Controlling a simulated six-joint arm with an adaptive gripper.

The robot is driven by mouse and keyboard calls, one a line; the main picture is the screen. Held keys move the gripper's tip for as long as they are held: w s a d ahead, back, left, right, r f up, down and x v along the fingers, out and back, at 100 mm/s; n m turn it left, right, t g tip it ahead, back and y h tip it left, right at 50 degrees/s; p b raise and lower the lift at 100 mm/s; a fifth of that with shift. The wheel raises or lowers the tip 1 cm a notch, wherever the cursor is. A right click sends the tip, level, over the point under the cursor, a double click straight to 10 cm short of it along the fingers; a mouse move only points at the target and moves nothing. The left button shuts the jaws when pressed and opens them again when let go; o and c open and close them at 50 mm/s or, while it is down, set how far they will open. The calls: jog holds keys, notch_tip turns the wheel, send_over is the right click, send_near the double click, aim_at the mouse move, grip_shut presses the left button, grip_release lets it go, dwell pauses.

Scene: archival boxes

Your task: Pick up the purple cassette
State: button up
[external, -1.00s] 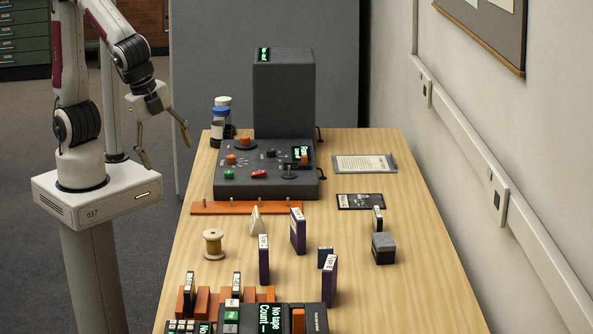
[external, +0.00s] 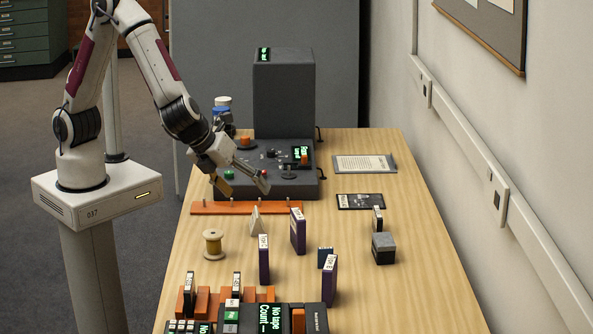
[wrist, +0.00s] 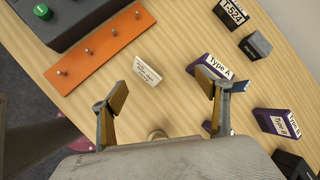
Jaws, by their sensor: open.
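Several purple cassettes stand on the wooden table. One (external: 298,232) stands near the middle, and a purple cassette labelled "Type A" (wrist: 198,65) shows in the wrist view, partly behind a finger. A second purple cassette (external: 264,262) stands front left of it; a third (external: 329,282) stands at front right. A purple cassette with a "Type" label (wrist: 274,123) is at the right of the wrist view. My gripper (external: 243,187) is open and empty, above the front of the grey console, apart from the cassettes. Its fingers (wrist: 161,88) are spread in the wrist view.
A spool (external: 213,243), small blue box (external: 325,257) and grey block (external: 384,250) stand nearby. Orange racks and a counter device (external: 262,318) fill the front.

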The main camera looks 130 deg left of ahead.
jog(key=w+a+f+m+t, duration=0.1)
jog(key=w+f+m+t, duration=0.1)
jog(key=w+m, duration=0.35)
jog(key=m+t, duration=0.1)
jog(key=m, duration=0.4)
send_near(293, 215)
jog(key=x, duration=0.3)
jog(key=shift+w+a+r+n, duration=0.1)
jog(key=shift+w+a+n, duration=0.15)
jog(key=shift+a, duration=0.05)
jog(key=shift+x, duration=1.3)
jog(key=shift+d+x, duration=0.2)
jog(key=shift+x, duration=2.55)
